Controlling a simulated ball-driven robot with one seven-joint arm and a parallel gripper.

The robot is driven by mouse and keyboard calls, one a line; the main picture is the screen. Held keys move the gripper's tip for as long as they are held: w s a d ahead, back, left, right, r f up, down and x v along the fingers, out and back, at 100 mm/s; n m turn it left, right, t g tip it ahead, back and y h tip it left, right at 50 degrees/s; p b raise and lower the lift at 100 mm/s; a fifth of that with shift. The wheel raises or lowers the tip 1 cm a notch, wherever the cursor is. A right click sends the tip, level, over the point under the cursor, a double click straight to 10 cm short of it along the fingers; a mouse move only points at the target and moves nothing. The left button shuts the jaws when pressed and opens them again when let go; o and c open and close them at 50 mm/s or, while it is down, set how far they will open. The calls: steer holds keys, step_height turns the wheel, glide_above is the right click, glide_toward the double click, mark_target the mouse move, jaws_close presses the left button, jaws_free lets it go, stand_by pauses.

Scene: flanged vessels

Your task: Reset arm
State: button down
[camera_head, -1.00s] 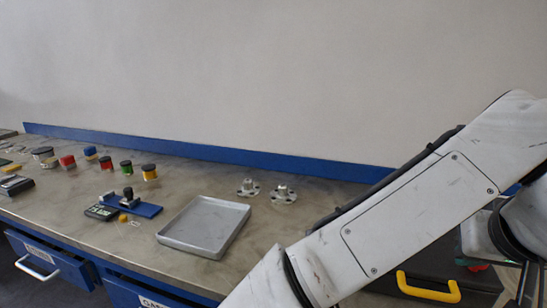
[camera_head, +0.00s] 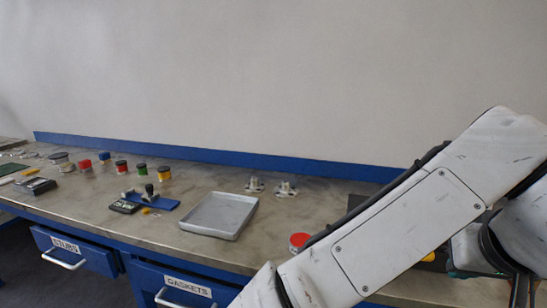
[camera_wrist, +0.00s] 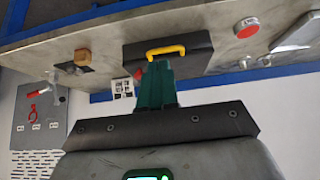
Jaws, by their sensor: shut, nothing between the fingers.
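My gripper (camera_wrist: 156,84) shows in the wrist view as two green fingers closed together, with nothing between them. Its tips point toward a black case (camera_wrist: 195,58) with a yellow handle (camera_wrist: 166,51) and overlap the case in the picture; I cannot tell the distance between them.
The bench holds a grey tray (camera_head: 219,216), two metal flanged pieces (camera_head: 286,189), several coloured jars (camera_head: 122,168) and a blue fixture (camera_head: 152,201). A round red-topped object (camera_head: 299,241) sits close to my arm. Blue drawers (camera_head: 75,252) line the front. A grey wall panel (camera_wrist: 38,115) shows in the wrist view.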

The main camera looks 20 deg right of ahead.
steer(key=w+d+f+n+t+h+p, duration=0.1)
steer(key=w+d+f+n+h+p, duration=0.15)
steer(key=w+d+h, duration=0.2)
steer(key=s+a+f+n+g+y, duration=0.1)
steer(key=s+f+n+y, duration=0.1)
steer(key=f, duration=0.5)
steer(key=s+a+f+n+y, duration=0.1)
steer(key=a+f, duration=0.1)
steer(key=f, duration=0.5)
steer(key=s+a+f+g+y+p, duration=0.1)
steer(key=s+a+f+g+y, duration=0.1)
steer(key=s+a+f, duration=0.3)
steer(key=s+a+f+g+y+p, duration=0.1)
steer(key=s+a+f+g+y, duration=0.2)
steer(key=s+f, duration=0.9)
steer(key=shift+s+a+f+n, duration=0.35)
steer(key=shift+a+f+n, duration=0.15)
steer(key=shift+a, duration=0.75)
